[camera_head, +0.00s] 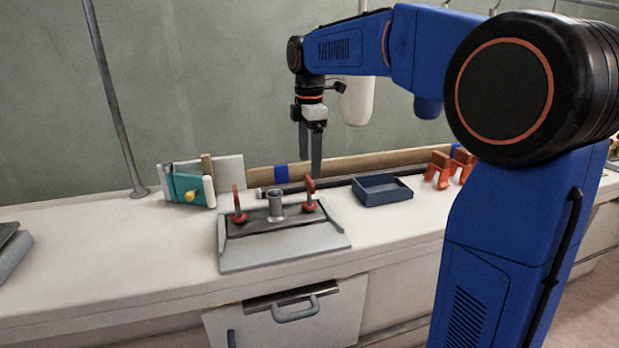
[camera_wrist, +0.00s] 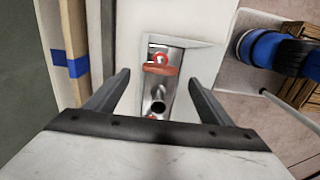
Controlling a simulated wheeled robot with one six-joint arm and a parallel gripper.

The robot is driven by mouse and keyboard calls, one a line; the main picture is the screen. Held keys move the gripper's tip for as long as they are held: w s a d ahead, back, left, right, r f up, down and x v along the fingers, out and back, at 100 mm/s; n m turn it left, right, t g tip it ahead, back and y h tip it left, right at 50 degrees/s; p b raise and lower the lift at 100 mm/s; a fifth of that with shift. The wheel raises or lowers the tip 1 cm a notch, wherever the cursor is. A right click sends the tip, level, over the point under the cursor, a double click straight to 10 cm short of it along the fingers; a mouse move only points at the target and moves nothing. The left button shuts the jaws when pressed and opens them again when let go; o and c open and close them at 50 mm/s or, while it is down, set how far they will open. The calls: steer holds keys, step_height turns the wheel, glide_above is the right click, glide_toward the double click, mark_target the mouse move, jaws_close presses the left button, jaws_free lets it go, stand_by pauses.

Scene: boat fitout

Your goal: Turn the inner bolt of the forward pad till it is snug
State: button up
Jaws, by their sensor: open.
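A grey metal plate (camera_head: 285,248) lies on the white bench top, with a short upright metal tube (camera_head: 275,207) at its middle. A red-handled fitting (camera_head: 239,208) stands left of the tube and another red-handled fitting (camera_head: 309,197) stands right of it. I cannot tell which part is the inner bolt or the forward pad. My gripper (camera_head: 311,160) points down, open and empty, above the right-hand red fitting.
A dark blue tray (camera_head: 382,193) and orange brackets (camera_head: 437,170) stand right of the plate. A teal item with a yellow knob (camera_head: 190,196) is at left. A wooden rail with blue tape (camera_head: 281,172) and a dark rod run behind.

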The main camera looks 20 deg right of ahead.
mark_target(309, 179)
steer(key=shift+f, duration=3.05)
steer(key=c, duration=1)
